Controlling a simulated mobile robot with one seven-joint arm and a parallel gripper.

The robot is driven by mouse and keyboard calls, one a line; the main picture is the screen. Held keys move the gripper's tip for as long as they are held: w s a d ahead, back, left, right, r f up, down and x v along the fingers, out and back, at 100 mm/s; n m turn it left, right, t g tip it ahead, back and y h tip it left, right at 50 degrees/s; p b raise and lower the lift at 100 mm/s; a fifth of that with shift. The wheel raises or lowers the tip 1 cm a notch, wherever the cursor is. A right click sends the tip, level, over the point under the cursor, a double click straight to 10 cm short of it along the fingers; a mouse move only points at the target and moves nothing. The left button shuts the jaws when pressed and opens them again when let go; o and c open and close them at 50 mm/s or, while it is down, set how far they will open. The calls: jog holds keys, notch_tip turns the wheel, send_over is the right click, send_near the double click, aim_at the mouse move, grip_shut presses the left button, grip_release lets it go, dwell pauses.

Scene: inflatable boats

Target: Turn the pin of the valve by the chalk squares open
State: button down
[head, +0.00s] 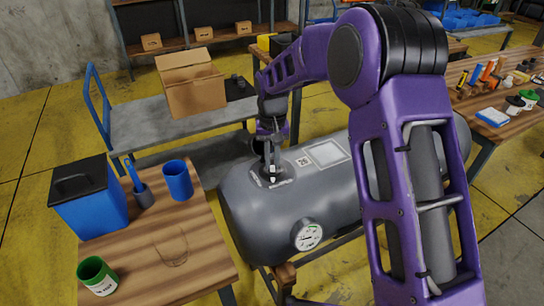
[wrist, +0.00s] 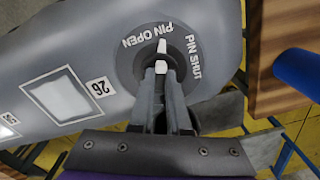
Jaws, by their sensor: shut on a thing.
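A grey tank (head: 290,205) lies on its side, with a valve disc (head: 268,176) on top at its left end. In the wrist view the dark disc (wrist: 128,68) carries the words PIN OPEN at its upper left and PIN SHUT at its right. The white-marked pin (wrist: 161,46) points up the picture, between the two words. My gripper (wrist: 161,80) is shut on the pin, its fingers at the disc's centre. My gripper (head: 270,160) also shows over the valve in the head view. I cannot make out clear chalk squares; a pale framed panel (wrist: 62,95) marked 26 is beside the valve.
A round gauge (head: 308,235) is on the tank's near end. A wooden table (head: 150,235) at left holds a blue box (head: 88,205), a blue cup (head: 177,180) and a green can (head: 97,275). A cart (head: 135,125) with a cardboard box (head: 192,90) stands behind.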

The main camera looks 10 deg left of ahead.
aim_at(273, 163)
jog(key=n+p, duration=0.1)
jog(key=n, duration=0.3)
jog(key=shift+w+d+r+n, duration=0.1)
jog(key=shift+n, duration=0.2)
dwell(0.3)
jog(key=c, duration=0.9)
grip_release()
notch_tip(273, 163, up, 17)
jog(key=shift+r+p, duration=0.15)
jog(key=shift+p, duration=0.75)
